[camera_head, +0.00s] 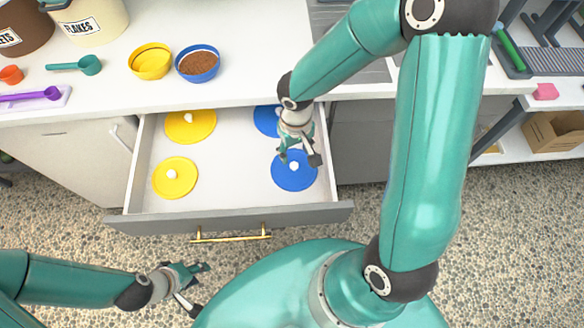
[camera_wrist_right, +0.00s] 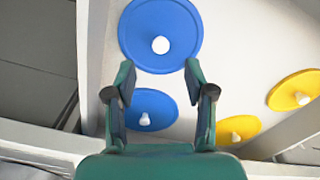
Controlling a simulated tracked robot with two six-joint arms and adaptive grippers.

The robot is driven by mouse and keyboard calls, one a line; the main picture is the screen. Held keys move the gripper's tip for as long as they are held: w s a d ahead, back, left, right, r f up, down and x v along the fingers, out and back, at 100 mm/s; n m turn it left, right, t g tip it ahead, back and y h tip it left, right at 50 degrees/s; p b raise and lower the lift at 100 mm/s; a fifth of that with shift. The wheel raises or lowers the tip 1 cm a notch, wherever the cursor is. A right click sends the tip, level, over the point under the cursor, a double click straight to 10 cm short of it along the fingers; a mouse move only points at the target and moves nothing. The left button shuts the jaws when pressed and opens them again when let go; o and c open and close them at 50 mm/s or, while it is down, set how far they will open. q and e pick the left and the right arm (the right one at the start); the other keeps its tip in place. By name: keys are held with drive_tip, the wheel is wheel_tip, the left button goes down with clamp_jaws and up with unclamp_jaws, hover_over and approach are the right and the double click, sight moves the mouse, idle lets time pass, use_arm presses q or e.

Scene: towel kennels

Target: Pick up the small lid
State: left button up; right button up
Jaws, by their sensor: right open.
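An open drawer (camera_head: 236,190) holds two yellow lids and two blue lids, each with a white knob. The back yellow lid (camera_head: 203,122) and front yellow lid (camera_head: 175,188) lie on the left. The back blue lid (camera_head: 264,121) is partly hidden by my right arm. The front blue lid (camera_head: 294,181) lies on the right, and looks large in the right wrist view (camera_wrist_right: 161,20). Which lid is smallest is hard to judge. My right gripper (camera_head: 299,154) is open and empty above the front blue lid, near its knob. My left gripper (camera_head: 202,290) is open and empty outside the drawer.
The counter (camera_head: 115,95) above the drawer holds a yellow bowl (camera_head: 150,63), a blue bowl of brown food (camera_head: 198,64), scoops and a flakes container (camera_head: 95,20). The drawer's front panel has a gold handle (camera_head: 230,237). Drawer walls stand close around the lids.

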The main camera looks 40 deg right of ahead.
sight(293, 164)
drive_tip(key=f, duration=0.8)
drive_tip(key=shift+w, duration=0.3)
drive_tip(key=shift+c, duration=0.2)
clamp_jaws()
